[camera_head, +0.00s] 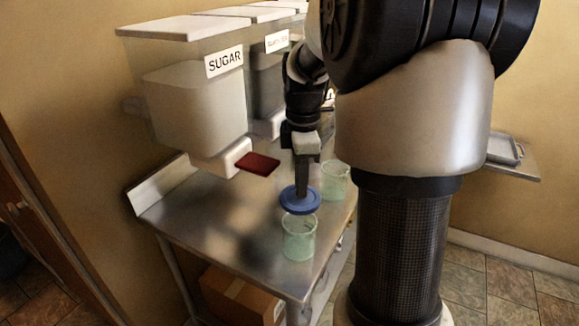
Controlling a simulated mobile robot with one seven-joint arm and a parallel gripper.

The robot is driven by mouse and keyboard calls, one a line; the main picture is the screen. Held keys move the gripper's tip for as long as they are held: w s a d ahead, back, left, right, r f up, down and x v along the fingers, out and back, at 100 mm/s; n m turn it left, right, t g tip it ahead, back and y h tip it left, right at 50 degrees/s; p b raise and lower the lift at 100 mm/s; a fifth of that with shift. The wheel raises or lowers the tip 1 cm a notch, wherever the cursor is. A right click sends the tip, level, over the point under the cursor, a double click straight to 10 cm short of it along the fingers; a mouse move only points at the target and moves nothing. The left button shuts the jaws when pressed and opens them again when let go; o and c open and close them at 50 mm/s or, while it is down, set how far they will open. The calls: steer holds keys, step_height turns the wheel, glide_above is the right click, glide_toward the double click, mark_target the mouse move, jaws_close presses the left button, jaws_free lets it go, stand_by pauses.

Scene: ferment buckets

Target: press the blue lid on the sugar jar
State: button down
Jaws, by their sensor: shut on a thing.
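The blue lid (299,200) is a round disc held by my gripper (301,188), which points straight down with its fingers shut on the lid's top. Below the lid stands a clear, pale green jar (299,239) near the front edge of the steel table. The lid appears over the jar's far rim. I cannot tell from this view whether lid and rim touch. The jar carries no readable label. The big dispenser marked SUGAR (197,100) stands at the back left.
A second pale green jar (334,181) stands close behind, to the right of the lid. The steel table (205,225) is clear to the left. A cardboard box (238,297) sits underneath.

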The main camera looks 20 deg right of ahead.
mark_target(301, 204)
steer(key=shift+w, duration=0.2)
steer(key=shift+s+f+b, duration=0.15)
steer(key=shift+f+b, duration=0.35)
steer(key=shift+b, duration=0.05)
step_height(301, 204, down, 3)
steer(key=b, duration=0.2)
steer(key=shift+f+b, duration=0.1)
steer(key=shift+b, duration=0.3)
steer(key=shift+f+b, duration=0.55)
steer(key=shift+f, duration=0.5)
steer(key=shift+p, duration=0.3)
steer(key=shift+f, duration=0.15)
stand_by(0.9)
steer(key=c, duration=1.4)
jaws_free()
steer(key=shift+o, duration=0.2)
